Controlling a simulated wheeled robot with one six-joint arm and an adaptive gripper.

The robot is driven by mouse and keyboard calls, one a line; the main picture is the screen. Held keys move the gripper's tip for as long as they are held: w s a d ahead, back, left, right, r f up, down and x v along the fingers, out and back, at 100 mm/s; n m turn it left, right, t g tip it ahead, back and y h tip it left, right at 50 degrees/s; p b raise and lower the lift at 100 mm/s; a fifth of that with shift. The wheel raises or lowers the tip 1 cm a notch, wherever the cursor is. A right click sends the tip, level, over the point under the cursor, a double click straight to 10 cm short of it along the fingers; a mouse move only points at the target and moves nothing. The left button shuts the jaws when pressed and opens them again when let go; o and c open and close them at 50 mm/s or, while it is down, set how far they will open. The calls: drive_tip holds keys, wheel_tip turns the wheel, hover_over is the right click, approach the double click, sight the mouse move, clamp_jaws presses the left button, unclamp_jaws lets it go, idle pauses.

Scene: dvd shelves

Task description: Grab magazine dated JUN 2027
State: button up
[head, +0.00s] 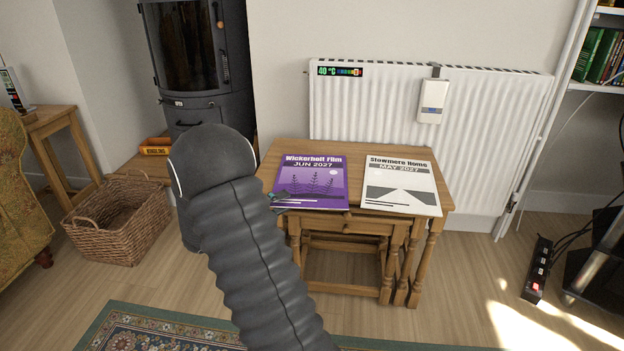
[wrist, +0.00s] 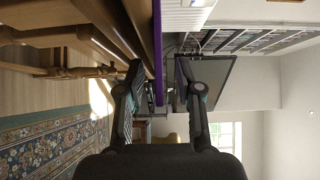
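The purple magazine (head: 312,182), titled "Wickerholt Film" and dated JUN 2027, lies flat on the left of a wooden table (head: 407,153). A grey and white magazine (head: 400,186), "Stowmere Home", MAY 2027, lies to its right. My gripper (head: 279,197) is at the purple magazine's left front edge, mostly hidden behind my dark arm. In the wrist view my gripper (wrist: 160,92) is open, its fingers spread apart. The purple magazine's thin edge (wrist: 157,45) shows between them, nearer the left finger; I cannot tell whether they touch it.
A white radiator (head: 475,135) stands behind the table. A wicker basket (head: 118,222) and a dark stove (head: 197,65) are to the left. A patterned rug (head: 150,330) lies in front. A power strip (head: 538,270) is on the floor at right.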

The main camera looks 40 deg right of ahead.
drive_tip(key=shift+c, duration=0.2)
clamp_jaws()
drive_tip(key=shift+r, duration=0.1)
